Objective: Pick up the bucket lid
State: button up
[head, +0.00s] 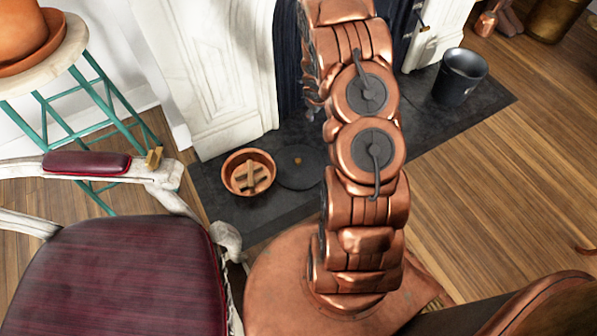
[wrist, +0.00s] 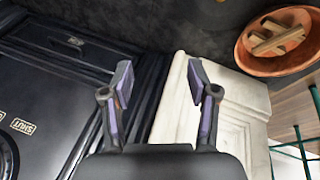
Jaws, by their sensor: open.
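A dark round lid (head: 300,168) with a small orange-brown knob lies flat on the dark hearth in the head view, just right of a terracotta bowl. A black bucket (head: 458,78) stands on the hearth further right, beyond my arm. My gripper (wrist: 160,84) is open and empty in the wrist view, with its two fingers apart above the fireplace front. In the head view it cannot be made out behind my copper arm. I cannot make out the lid clearly in the wrist view.
The terracotta bowl (head: 248,173) holds wood pieces; it also shows in the wrist view (wrist: 278,42). The white fireplace surround (head: 215,75) rises behind the hearth (head: 225,208). A red-seated chair (head: 130,270) and teal-legged stool (head: 110,110) stand left. Wooden floor at right is open.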

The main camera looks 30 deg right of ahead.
notch_tip(320, 180, down, 14)
jog(key=a+y+b, duration=0.2)
jog(key=b, duration=0.2)
jog(key=n+y+b, duration=0.1)
jog(key=y+b, duration=0.1)
jog(key=b, duration=0.1)
send_near(299, 160)
notch_tip(299, 160, down, 3)
jog(key=shift+a+t, duration=0.15)
jog(key=shift+t, duration=0.25)
jog(key=shift+x, duration=1.4)
jog(key=shift+b+x, duration=1.45)
jog(key=shift+x, duration=0.95)
jog(key=shift+w+a+r, duration=0.1)
jog(key=shift+w+a, duration=0.05)
jog(key=shift+a, duration=0.05)
jog(key=shift+c, duration=0.2)
grip_shut()
